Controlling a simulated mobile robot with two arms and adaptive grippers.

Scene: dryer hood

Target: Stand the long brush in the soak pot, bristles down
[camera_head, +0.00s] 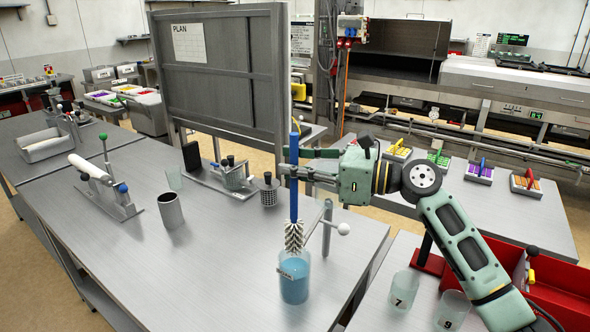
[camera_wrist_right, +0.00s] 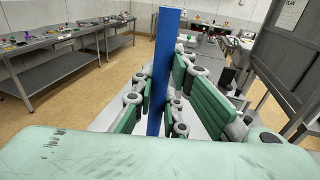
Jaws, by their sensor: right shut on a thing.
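The long brush has a blue handle (camera_head: 294,190) and pale bristles (camera_head: 293,237) at its lower end. It is upright, bristles down. The soak pot (camera_head: 294,287), a clear labelled beaker with blue liquid, stands on the steel bench directly below the bristles in the head view. The bristle tips are at about rim level; I cannot tell whether they are just inside. My right gripper (camera_head: 297,164) is shut on the blue handle, coming from the right. In the right wrist view the handle (camera_wrist_right: 166,70) stands between the green fingers (camera_wrist_right: 163,100). My left gripper is not in view.
A metal stand with a white knob (camera_head: 343,228) is close right of the pot. A perforated cup (camera_head: 268,191) and a steel cup (camera_head: 171,211) stand on the bench (camera_head: 225,265). Numbered glasses (camera_head: 404,290) and a red bin (camera_head: 560,285) are at right. The bench's front left is clear.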

